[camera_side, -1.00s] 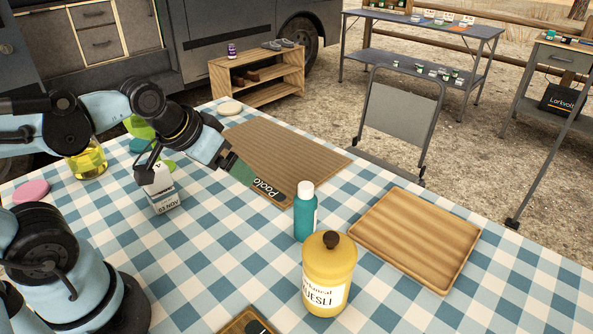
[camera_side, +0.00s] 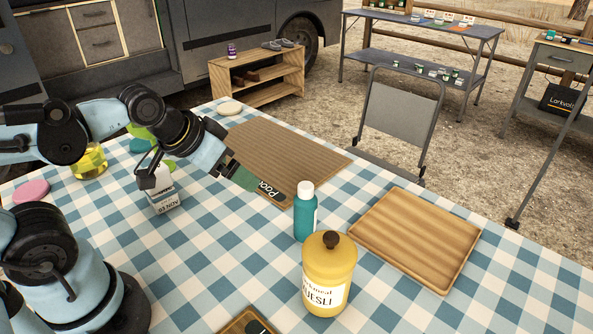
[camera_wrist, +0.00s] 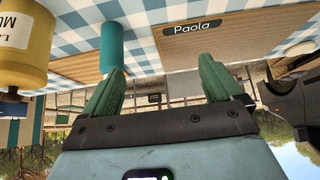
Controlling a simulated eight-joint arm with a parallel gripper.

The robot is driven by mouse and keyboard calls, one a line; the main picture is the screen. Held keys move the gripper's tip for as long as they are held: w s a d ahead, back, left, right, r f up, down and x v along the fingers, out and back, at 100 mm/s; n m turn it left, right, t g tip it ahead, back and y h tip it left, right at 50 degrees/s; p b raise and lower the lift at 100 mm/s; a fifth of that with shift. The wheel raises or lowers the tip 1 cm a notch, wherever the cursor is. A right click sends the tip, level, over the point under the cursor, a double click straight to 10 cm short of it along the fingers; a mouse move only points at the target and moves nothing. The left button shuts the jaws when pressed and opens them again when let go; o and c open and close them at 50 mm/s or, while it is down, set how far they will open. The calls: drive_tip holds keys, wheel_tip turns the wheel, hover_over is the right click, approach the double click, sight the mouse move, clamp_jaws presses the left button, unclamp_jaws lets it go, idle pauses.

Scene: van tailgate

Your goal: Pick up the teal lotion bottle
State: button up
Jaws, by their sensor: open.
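The teal lotion bottle (camera_side: 305,213), with a white cap, stands upright on the checked tablecloth between the muesli jar and the wooden board. It also shows in the wrist view (camera_wrist: 112,48), at the upper left of the jaws. My gripper (camera_side: 253,184) is left of the bottle in the side view and apart from it. In the wrist view its two green fingers (camera_wrist: 160,80) are spread with nothing between them. The side view shows the fingers edge-on over the brown mat.
A yellow muesli jar (camera_side: 329,275) stands close in front of the bottle. A wooden tray (camera_side: 412,240) lies to its right. A brown mat (camera_side: 318,163) marked "Paola" lies behind it. A date block (camera_side: 164,201) and a yellow liquid jar (camera_side: 90,162) stand at left.

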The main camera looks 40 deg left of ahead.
sight(301, 185)
drive_tip(key=c, duration=0.5)
drive_tip(key=shift+f, duration=0.1)
drive_tip(key=shift+c, duration=0.2)
drive_tip(key=shift+w+d+f+m+t+h, duration=0.25)
drive_tip(key=shift+w+d+f+m+h, duration=0.4)
drive_tip(key=shift+w+d+m+h, duration=0.95)
drive_tip(key=shift+w+d+f+m+t+h, duration=0.2)
drive_tip(key=shift+w+d+f+m+h, duration=0.4)
drive_tip(key=shift+w+d+m+h, duration=1.1)
drive_tip(key=shift+w+d+f+m+t+h, duration=0.25)
drive_tip(key=shift+w+d+f+m+h, duration=0.4)
drive_tip(key=shift+w+d+m+h, duration=0.95)
